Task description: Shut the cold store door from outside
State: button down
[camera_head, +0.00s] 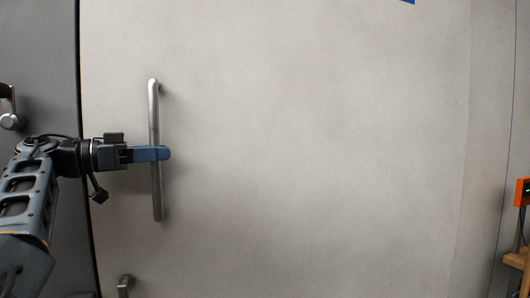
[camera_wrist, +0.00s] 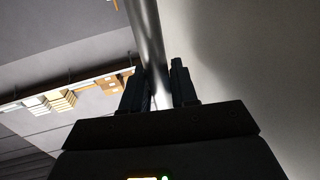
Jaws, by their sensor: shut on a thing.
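The cold store door (camera_head: 320,150) is a large pale panel that fills most of the head view. A vertical metal bar handle (camera_head: 154,105) stands near its left edge. My gripper (camera_head: 163,153) reaches in from the left, and its blue fingers are closed around the middle of the handle. In the wrist view the handle (camera_wrist: 146,38) runs down between the two dark fingers (camera_wrist: 165,90). The door face (camera_wrist: 260,60) shows at right there. A thin dark line runs along the door's left edge in the head view; I cannot tell how wide any gap is.
A dark grey panel (camera_head: 45,70) with a metal fitting (camera_head: 12,121) is left of the door. A small metal part (camera_head: 125,284) shows at the bottom. An orange device (camera_head: 522,192) is above a wooden surface (camera_head: 516,260) at far right. The wrist view shows shelf-like items (camera_wrist: 60,103) at left.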

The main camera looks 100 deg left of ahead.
jog(key=shift+s+d+f, duration=0.1)
jog(key=shift+s, duration=0.2)
jog(key=c, duration=1.2)
grip_release()
jog(key=shift+o, duration=0.9)
jog(key=shift+w, duration=0.1)
